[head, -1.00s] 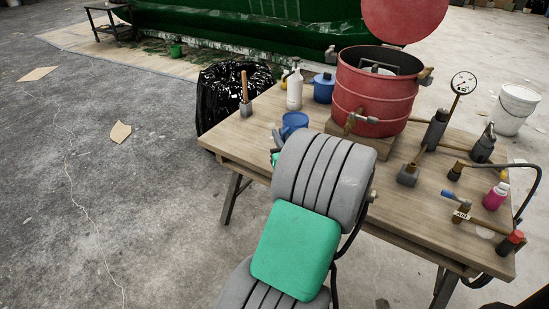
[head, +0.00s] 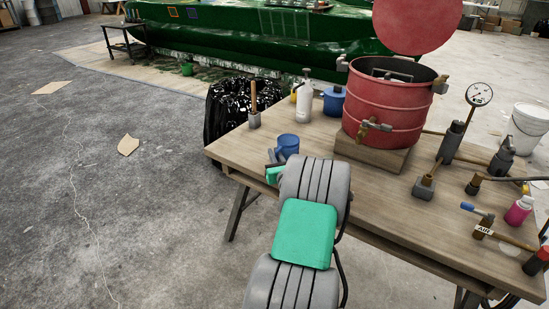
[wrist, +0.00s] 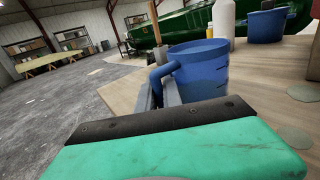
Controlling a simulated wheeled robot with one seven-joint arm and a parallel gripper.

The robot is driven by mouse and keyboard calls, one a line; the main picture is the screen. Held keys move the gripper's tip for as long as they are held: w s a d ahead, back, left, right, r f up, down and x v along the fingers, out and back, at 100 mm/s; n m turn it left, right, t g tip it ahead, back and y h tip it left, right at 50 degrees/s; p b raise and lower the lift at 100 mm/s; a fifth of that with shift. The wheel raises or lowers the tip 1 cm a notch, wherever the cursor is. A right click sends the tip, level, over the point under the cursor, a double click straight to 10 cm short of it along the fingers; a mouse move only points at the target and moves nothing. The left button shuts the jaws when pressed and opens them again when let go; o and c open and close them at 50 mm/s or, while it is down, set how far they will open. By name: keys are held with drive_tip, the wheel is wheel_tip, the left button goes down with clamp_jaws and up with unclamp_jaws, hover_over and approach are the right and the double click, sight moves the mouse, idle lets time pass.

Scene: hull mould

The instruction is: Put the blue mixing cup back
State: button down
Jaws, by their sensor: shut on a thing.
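The blue mixing cup (head: 288,144) is upright at the left part of the wooden table, just beyond my arm in the head view. In the wrist view the cup (wrist: 203,68) is close ahead, with its handle toward my gripper. My gripper (wrist: 160,88) is shut on the cup's handle. In the head view my gripper (head: 273,160) is partly hidden behind my arm. Whether the cup's base touches the table is hard to tell.
The wooden table (head: 320,138) also bears a red pressure pot (head: 385,110), a white bottle (head: 304,100), a brush in a grey block (head: 254,112) and a pressure gauge (head: 479,95). A black bin bag (head: 228,108) stands behind the table's left end. The floor at left is mostly clear.

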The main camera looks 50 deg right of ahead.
drive_tip(key=shift+f, duration=0.15)
drive_tip(key=c, duration=1.5)
unclamp_jaws()
